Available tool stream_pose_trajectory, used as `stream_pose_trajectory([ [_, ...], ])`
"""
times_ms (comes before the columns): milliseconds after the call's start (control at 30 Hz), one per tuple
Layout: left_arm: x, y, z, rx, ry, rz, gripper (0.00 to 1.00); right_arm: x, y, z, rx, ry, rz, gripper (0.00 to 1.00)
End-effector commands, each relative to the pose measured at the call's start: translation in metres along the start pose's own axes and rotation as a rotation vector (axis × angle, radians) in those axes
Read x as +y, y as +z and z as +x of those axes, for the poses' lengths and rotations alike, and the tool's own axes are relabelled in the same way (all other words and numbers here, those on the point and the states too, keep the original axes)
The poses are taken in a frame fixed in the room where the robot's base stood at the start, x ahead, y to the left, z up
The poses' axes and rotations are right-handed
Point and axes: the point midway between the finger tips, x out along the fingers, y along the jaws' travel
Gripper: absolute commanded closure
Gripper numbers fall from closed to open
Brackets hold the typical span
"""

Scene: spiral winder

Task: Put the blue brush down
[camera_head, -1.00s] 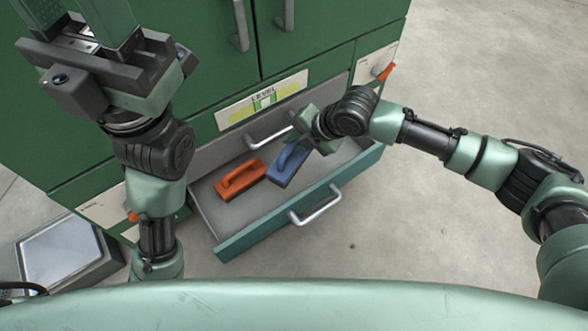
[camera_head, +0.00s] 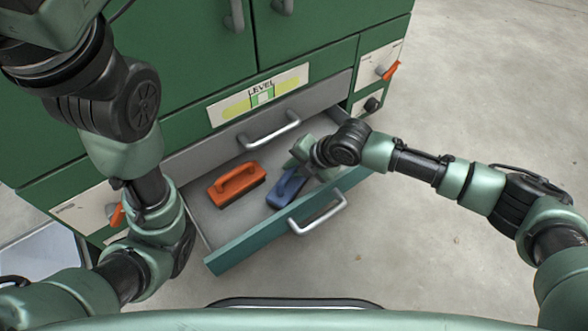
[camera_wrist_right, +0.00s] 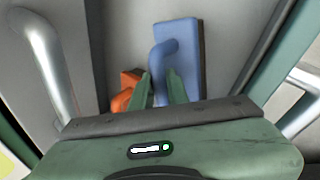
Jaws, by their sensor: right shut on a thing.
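The blue brush (camera_head: 285,187) is in the open drawer (camera_head: 230,257), right of the orange brush. My right gripper (camera_head: 303,164) is at the blue brush's handle, inside the drawer area. In the right wrist view, the blue brush (camera_wrist_right: 181,60) lies ahead of my right gripper (camera_wrist_right: 161,88), whose fingers are on either side of its handle and shut on it. Whether the brush touches the drawer floor is hard to tell. My left arm comes in from the left; its gripper is outside the head view.
An orange brush (camera_head: 238,186) lies in the drawer beside the blue one. The green cabinet (camera_head: 185,75) with metal handles stands behind. The drawer's front wall and handle (camera_head: 318,213) border the space. Bare drawer floor shows near the left side.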

Motion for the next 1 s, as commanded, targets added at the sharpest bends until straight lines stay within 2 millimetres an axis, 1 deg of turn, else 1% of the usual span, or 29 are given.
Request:
stream_pose_trajectory([
  [233,0.0,0.0,0.0,-0.001,0.0,0.0,0.59,-0.001,0.0,0.002,0.0,0.001,0.0,1.0],
  [267,0.0,0.0,0.0,-0.001,0.0,0.0,0.59,-0.001,0.0,0.001,0.0,0.0,0.0,0.76],
  [300,0.0,0.0,0.0,-0.001,0.0,0.0,0.59,-0.001,0.0,0.001,0.0,0.0,0.0,0.65],
  [333,0.0,0.0,0.0,-0.001,0.0,0.0,0.59,-0.001,0.0,0.001,0.0,0.0,0.0,0.62],
  [567,0.0,0.001,0.0,-0.002,0.0,-0.001,0.59,-0.001,0.0,0.001,-0.001,0.0,0.0,0.62],
  [667,-0.001,0.001,0.004,0.001,0.0,0.0,0.59,0.001,0.0,-0.006,-0.001,0.0,0.0,0.62],
  [700,-0.002,0.003,0.006,0.0,-0.002,-0.001,0.59,0.002,0.001,-0.011,-0.001,0.0,0.0,0.62],
  [767,-0.004,0.011,-0.001,-0.031,-0.013,-0.004,0.59,0.003,0.001,-0.02,-0.001,0.0,0.0,0.62],
  [1000,-0.012,0.035,-0.017,-0.125,-0.047,-0.016,0.59,0.004,0.001,-0.071,-0.002,-0.001,0.001,0.62],
])
